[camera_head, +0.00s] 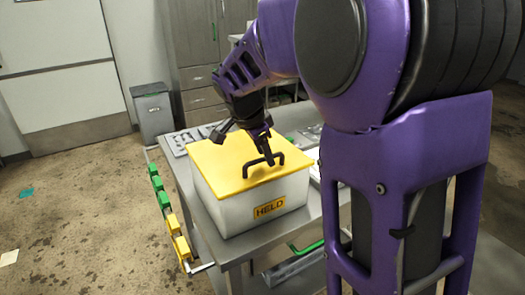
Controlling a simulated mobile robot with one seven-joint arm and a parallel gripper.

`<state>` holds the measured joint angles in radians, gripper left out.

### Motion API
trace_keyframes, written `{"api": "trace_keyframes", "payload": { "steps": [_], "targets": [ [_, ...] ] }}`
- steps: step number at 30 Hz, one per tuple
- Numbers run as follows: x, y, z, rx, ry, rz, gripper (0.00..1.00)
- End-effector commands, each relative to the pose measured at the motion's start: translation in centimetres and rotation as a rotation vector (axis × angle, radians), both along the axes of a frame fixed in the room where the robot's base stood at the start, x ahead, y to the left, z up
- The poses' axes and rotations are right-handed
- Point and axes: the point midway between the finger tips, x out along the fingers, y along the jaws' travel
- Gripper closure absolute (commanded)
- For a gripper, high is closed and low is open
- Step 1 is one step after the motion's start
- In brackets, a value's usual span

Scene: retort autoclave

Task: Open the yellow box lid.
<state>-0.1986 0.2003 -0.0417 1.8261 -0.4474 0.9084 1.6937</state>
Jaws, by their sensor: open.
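The box (230,205) has whitish walls and a flat yellow lid (222,172), which lies closed on top. A dark handle (264,158) stands up near the lid's right side. A yellow "HELD" label is on the box's front wall. My gripper (266,140) is open, pointing down right at the handle. The fingers overlap the handle in this view, so I cannot tell whether they touch it or are around it.
The box stands on a metal table (223,245). A flat grey tray-like item (177,142) lies behind it. Green and yellow blocks (168,213) line a rail at the table's left side. A grey bin (153,112) and cabinets (194,50) stand behind. Open floor lies left.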

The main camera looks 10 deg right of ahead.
Motion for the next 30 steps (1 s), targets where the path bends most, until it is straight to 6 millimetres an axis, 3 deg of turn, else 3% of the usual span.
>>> {"api": "trace_keyframes", "payload": {
  "steps": [2, 10, 30],
  "targets": [
    [-0.01, 0.0, 0.0, 0.0, 0.0, 0.0, 0.53],
    [-0.02, 0.0, 0.01, 0.0, 0.001, 0.0, 1.0],
    [-0.03, 0.02, 0.03, 0.0, 0.001, 0.0, 1.0]
  ]
}}
